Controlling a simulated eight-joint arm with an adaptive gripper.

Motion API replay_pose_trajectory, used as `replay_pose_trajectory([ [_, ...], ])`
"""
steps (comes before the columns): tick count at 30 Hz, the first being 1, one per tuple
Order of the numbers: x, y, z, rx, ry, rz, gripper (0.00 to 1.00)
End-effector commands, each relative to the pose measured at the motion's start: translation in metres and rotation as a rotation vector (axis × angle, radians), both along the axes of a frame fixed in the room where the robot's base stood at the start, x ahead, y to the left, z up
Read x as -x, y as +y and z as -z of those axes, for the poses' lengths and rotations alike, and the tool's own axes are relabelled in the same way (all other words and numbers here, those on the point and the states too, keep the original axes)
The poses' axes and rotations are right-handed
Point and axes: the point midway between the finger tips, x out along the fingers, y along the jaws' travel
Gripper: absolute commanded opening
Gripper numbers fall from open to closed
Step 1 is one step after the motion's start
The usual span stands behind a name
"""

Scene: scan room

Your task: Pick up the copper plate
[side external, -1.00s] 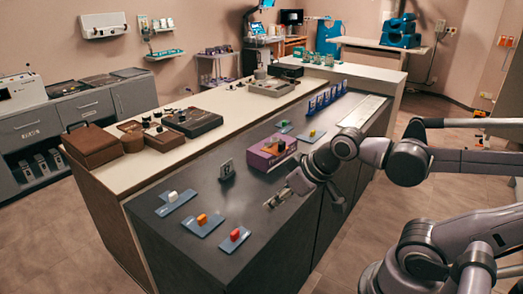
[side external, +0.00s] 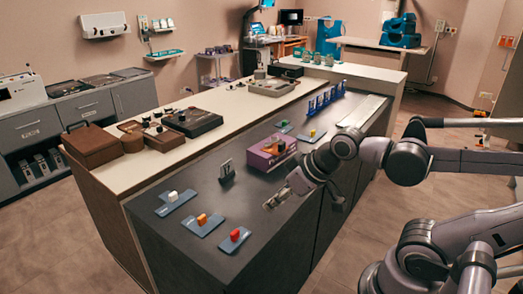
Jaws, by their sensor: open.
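I cannot make out for certain which thing is the copper plate. The nearest in colour is a small orange piece (side external: 202,219) standing on a flat blue-grey base (side external: 210,228) on the dark counter. A white piece (side external: 173,196) and a red piece (side external: 235,234) stand on similar bases on either side of it. My gripper (side external: 270,203) is low over the dark counter, to the right of these pieces and apart from them. It is open, with nothing visible between its fingers, though the fingertips are small in this view.
A purple box (side external: 262,158) stands on the counter behind my gripper, and a small dark upright holder (side external: 227,172) stands to its left. Several blue uprights (side external: 325,100) stand farther back. A raised pale ledge (side external: 125,185) runs along the counter's left. Bare dark counter surrounds my gripper.

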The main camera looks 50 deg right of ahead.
Motion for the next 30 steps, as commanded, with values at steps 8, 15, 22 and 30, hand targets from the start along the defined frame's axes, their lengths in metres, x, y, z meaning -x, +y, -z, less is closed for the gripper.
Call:
replay_pose_trajectory([
  [8,-0.002,-0.002,-0.002,0.011,0.003,-0.008,0.43],
  [15,-0.038,-0.029,-0.031,0.180,0.066,-0.144,0.43],
  [22,-0.091,-0.076,-0.058,0.403,0.189,-0.364,0.43],
  [30,-0.150,-0.144,-0.067,0.607,0.362,-0.644,0.43],
])
